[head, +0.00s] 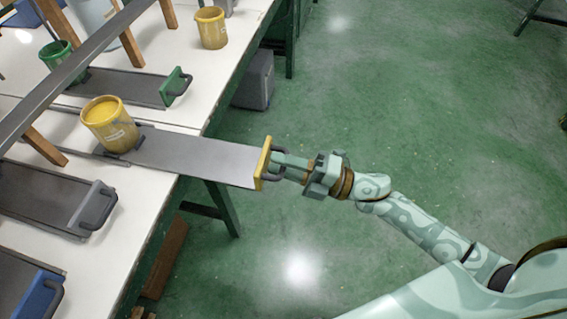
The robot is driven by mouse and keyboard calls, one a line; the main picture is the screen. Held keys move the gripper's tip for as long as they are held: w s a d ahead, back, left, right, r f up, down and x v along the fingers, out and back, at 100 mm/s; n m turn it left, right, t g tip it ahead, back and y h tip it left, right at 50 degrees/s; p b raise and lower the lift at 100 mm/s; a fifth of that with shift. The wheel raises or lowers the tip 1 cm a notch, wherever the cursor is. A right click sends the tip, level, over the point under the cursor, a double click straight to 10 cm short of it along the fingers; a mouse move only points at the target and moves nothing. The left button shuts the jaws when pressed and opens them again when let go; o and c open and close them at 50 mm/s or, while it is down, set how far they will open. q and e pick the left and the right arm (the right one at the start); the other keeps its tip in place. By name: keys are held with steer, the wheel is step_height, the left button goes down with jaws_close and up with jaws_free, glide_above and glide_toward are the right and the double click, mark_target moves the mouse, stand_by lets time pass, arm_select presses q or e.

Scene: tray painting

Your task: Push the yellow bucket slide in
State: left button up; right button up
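The yellow bucket slide (198,156) is a long grey tray that sticks out well past the table's edge. Its yellow front plate (263,163) with a dark handle (277,165) is at its right end. A yellow bucket (109,125) stands tilted in the picture on the slide's left part, over the table. My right gripper (284,164) is at the handle, with its fingers reaching to it from the right. The handle hides the fingertips in part, so I cannot tell whether they are closed on it. My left gripper is not in view.
The white table (163,200) also carries a green-fronted slide (120,86), a grey-fronted slide (45,195) and a blue-fronted slide (20,285). Another yellow bucket (211,28) stands near the far edge. A long grey rail (75,65) on wooden posts crosses above. The green floor to the right is clear.

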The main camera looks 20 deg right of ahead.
jaws_close()
glide_toward(171, 151)
steer(key=d+r, duration=0.1)
steer(key=s+d+r, duration=0.1)
steer(key=r, duration=0.1)
steer(key=s+d+r, duration=0.1)
steer(key=shift+r+b, duration=0.3)
steer(key=shift+r, duration=0.1)
steer(key=b+x, duration=0.1)
steer(key=x, duration=0.3)
steer(key=f+x, duration=0.1)
steer(key=x, duration=0.2)
steer(key=f+b+x, duration=0.1)
steer(key=x, duration=0.3)
steer(key=shift+w+a+f+b, duration=0.1)
steer(key=shift+w+a+b, duration=0.1)
steer(key=shift+a+b, duration=0.2)
steer(key=shift+w+a, duration=0.35)
steer(key=shift+a, duration=0.2)
steer(key=shift+w+a, duration=0.1)
steer(key=shift+a, duration=0.05)
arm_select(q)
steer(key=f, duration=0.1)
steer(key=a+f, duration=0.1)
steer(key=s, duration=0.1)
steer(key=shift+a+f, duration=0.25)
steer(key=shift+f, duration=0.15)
